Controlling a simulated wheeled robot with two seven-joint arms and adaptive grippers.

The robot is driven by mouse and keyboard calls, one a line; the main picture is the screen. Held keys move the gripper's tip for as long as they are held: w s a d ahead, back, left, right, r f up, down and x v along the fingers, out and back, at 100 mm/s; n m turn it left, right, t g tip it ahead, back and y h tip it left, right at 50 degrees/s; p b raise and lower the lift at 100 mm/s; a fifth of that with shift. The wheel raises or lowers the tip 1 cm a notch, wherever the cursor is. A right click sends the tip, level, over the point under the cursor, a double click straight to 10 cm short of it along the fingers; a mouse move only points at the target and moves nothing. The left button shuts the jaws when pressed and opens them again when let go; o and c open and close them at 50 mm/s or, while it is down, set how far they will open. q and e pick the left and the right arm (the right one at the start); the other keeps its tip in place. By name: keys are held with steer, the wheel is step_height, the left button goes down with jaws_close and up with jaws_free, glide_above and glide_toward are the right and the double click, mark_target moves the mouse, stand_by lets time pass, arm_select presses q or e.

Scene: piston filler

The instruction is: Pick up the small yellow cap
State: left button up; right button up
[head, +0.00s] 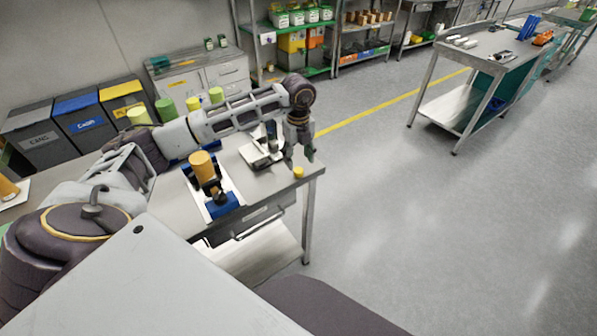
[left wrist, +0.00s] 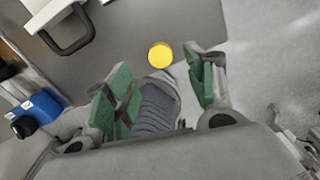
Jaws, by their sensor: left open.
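The small yellow cap (head: 298,172) sits on the grey table (head: 270,182) near its right front corner. In the left wrist view the cap (left wrist: 160,56) is a round yellow disc beyond the fingertips, close to the table edge. My left gripper (head: 300,158) points down just above the cap, with its fingers apart. In the left wrist view its green-padded fingers (left wrist: 160,95) are spread and nothing is between them. The cap is not touched as far as I can see. My right gripper is not in view.
The piston filler (head: 204,170), with an orange-yellow cylinder on a blue base, stands on the table left of my gripper. Open floor lies right of the table; a workbench (head: 480,60) stands farther off.

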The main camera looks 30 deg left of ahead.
mark_target(298, 170)
arm_select(q)
steer(key=shift+f, duration=0.15)
steer(key=shift+w+a+f+p, duration=0.1)
steer(key=shift+f+p, duration=0.05)
steer(key=shift+f, duration=1.1)
steer(key=shift+w+f+p, duration=0.1)
steer(key=shift+f+p, duration=0.05)
steer(key=shift+f, duration=1.1)
steer(key=shift+c, duration=0.4)
steer(key=c, duration=0.7)
